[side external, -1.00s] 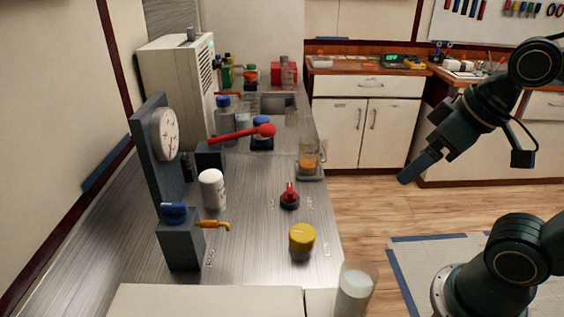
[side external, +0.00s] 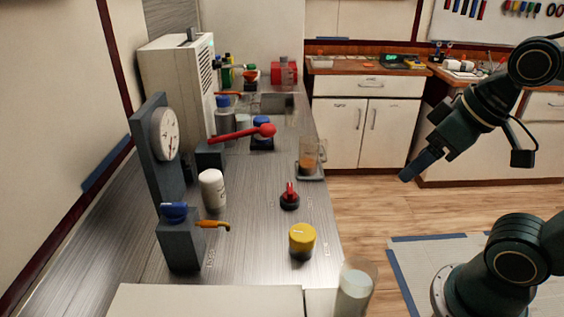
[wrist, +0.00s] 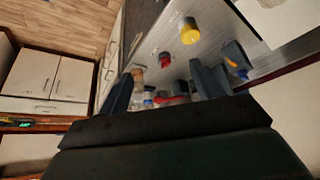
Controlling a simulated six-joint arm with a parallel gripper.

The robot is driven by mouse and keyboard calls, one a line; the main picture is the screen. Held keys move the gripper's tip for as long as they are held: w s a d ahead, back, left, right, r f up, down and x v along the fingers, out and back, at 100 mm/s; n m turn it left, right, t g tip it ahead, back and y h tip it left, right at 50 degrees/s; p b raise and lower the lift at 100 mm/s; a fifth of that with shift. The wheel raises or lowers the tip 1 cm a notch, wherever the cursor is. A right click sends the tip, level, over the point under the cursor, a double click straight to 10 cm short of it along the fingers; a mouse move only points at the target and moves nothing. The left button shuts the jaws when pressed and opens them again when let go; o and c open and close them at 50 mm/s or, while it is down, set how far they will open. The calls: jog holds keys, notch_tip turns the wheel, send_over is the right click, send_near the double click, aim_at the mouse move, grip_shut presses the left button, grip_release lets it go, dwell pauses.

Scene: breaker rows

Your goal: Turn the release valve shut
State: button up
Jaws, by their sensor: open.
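Several turnable parts show on the steel counter, and I cannot tell from the pictures which one is the release valve. A red knob (side external: 289,198) with an upright grip stands on a dark round base near the counter's right edge. A yellow round knob (side external: 302,240) is in front of it. A grey block with a blue cap (side external: 174,212) and an orange spout (side external: 213,225) stands at left. A long red lever (side external: 243,132) with a ball end is further back. My gripper (side external: 418,166) is open and empty, off the counter to the right, apart from all of these.
A dial gauge (side external: 164,134) on a grey panel stands at the left. A white jar (side external: 212,190), a beaker with orange liquid (side external: 308,158) and a clear cup (side external: 355,290) stand along the counter. The space between my gripper and the counter is clear.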

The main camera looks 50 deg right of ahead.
jog(key=shift+w+r, duration=0.15)
jog(key=shift+w, duration=0.1)
jog(key=c, duration=0.5)
jog(key=m+g, duration=0.6)
jog(key=m, duration=0.3)
send_over(290, 188)
notch_tip(290, 188, down, 8)
jog(key=shift+c, duration=0.2)
jog(key=shift+d, duration=0.1)
jog(key=shift+f, duration=0.2)
jog(key=shift+f, duration=6.8)
grip_shut()
